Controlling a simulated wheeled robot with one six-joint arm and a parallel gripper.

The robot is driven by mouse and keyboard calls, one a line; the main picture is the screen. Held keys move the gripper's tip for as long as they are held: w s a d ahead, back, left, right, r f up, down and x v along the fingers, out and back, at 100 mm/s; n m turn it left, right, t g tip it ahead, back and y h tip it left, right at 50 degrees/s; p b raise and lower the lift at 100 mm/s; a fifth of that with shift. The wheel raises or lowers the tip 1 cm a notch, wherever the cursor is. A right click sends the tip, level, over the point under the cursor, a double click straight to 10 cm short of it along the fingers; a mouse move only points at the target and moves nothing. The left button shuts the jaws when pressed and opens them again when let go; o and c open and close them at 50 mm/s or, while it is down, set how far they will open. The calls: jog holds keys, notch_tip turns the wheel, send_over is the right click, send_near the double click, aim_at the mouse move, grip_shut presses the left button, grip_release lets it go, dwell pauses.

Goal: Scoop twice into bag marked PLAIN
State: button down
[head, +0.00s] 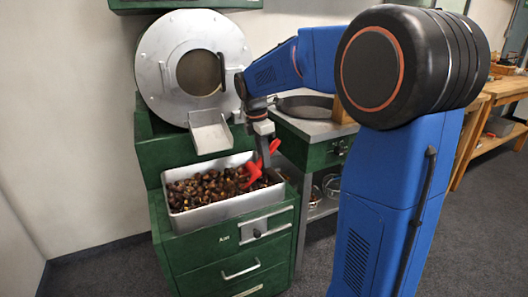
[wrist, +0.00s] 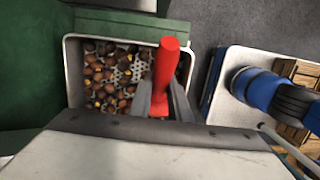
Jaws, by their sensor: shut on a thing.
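My gripper (head: 264,148) is over the right part of a metal tray (head: 225,209) filled with brown chestnuts (head: 205,187). It is shut on the red handle of a scoop (head: 253,174), which reaches down among the chestnuts. In the wrist view the red scoop handle (wrist: 166,68) stands between the two grey fingers (wrist: 162,100). The chestnuts lie mostly on the left there, and part of the tray's perforated bottom shows bare. The scoop's bowl is hidden, so I cannot tell its load. I can make out no bag marked PLAIN.
A metal roaster drum (head: 187,68) with a chute (head: 209,132) stands behind the tray. The tray sits on a green drawer cabinet (head: 230,266). A counter with a round dark pan (head: 305,106) is to the right. A wooden bench (head: 500,90) stands farther right. Dark floor is open in front.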

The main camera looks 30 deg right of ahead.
aim_at(256, 173)
jog(key=shift+a+f, duration=0.1)
jog(key=shift+f, duration=1.35)
jog(key=shift+a+f+y, duration=0.7)
jog(key=shift+a+f, duration=0.7)
jog(key=shift+y, duration=0.6)
jog(key=shift+a+f, duration=0.25)
jog(key=shift+a, duration=0.75)
jog(key=shift+a+f, duration=0.3)
jog(key=shift+a, duration=0.65)
jog(key=shift+a+f, duration=0.25)
jog(key=shift+a, duration=0.75)
jog(key=shift+a+f+y, duration=0.25)
jog(key=shift+a+y, duration=0.1)
jog(key=shift+a, duration=0.55)
jog(key=shift+a+f+y, duration=0.3)
jog(key=shift+a+y, duration=0.1)
jog(key=shift+a, duration=0.55)
jog(key=shift+a+f+y, duration=0.25)
jog(key=shift+a+y, duration=0.1)
jog(key=shift+a, duration=0.55)
jog(key=y, duration=0.3)
notch_tip(256, 173, up, 7)
jog(key=d+y, duration=0.1)
jog(key=d, duration=0.1)
jog(key=shift+d+f, duration=0.2)
jog(key=shift+d, duration=0.1)
